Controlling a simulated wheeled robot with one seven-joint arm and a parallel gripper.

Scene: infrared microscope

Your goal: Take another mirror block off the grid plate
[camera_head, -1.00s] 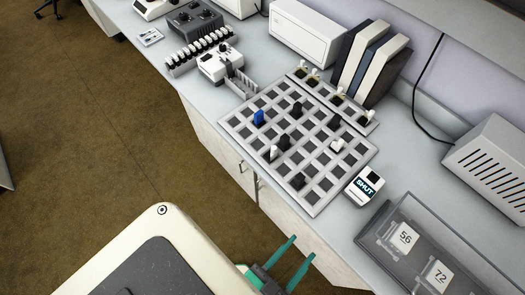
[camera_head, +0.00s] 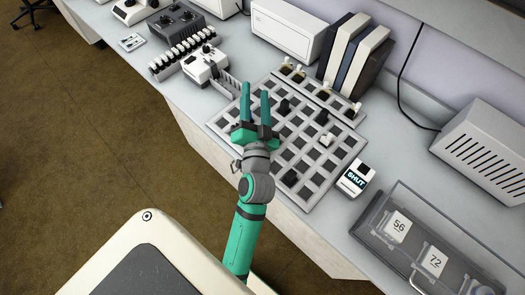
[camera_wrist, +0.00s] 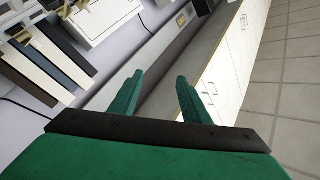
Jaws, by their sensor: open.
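The grid plate (camera_head: 311,190) lies on the bench in the head view, with small blocks standing in it. I see black blocks (camera_head: 283,107) and (camera_head: 322,117), a white one (camera_head: 326,139) and a black one near the front (camera_head: 290,177). I cannot tell which of them are mirror blocks. My gripper (camera_head: 256,95) is open and empty, its two green fingers pointing up across the plate's left part in the picture. It and my arm hide that part, including the blue block's place. In the wrist view, the open fingers (camera_wrist: 159,80) show nothing between them; the plate is not seen.
A rail of amber-bottomed holders (camera_head: 324,95) lines the plate's back edge. Upright binders (camera_head: 355,55) stand behind. A white device marked SHUT (camera_head: 355,179) is at the right, near a clear case (camera_head: 425,245). A white device (camera_head: 205,65) and a vial rack (camera_head: 182,50) are at the left.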

